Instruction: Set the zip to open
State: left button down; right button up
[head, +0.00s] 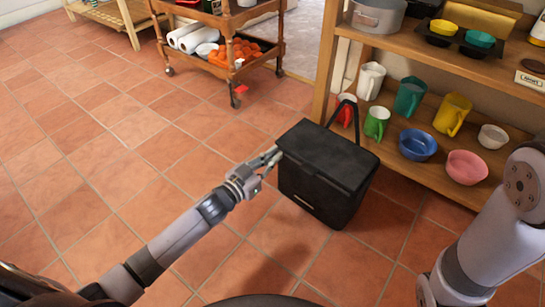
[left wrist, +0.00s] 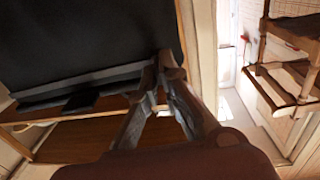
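A black box-shaped bag (head: 316,180) with a flat lid and a raised strap stands upright on the tiled floor. Its lid looks down. My left gripper (head: 279,153) is at the bag's left side, just below the lid edge. In the left wrist view the bag (left wrist: 80,35) fills the upper left, with a grey strip along its edge and a dark tab. There the fingertips of my left gripper (left wrist: 163,66) come together beside the bag's edge. No zip pull can be made out between them. My right gripper is out of view; only my right arm shows.
A wooden shelf (head: 400,45) stands close behind the bag, with jugs, a blue bowl (head: 417,144) and a pink bowl (head: 467,167) on its lower board. A wheeled wooden trolley (head: 225,75) is at the back. The floor to the left is clear.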

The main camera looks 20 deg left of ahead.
aim_at(293, 157)
pick_arm(q)
jog(key=d+p, duration=0.1)
jog(key=s+d+p, duration=0.1)
jog(key=d, duration=0.1)
jog(key=shift+s+d+r, duration=0.1)
jog(key=shift+s+r, duration=0.05)
jog(key=shift+s, duration=0.05)
jog(key=shift+s+d, duration=0.2)
jog(key=shift+d, duration=0.2)
jog(key=c, duration=1.8)
grip_release()
jog(key=shift+a+f, duration=0.1)
jog(key=shift+f, duration=0.1)
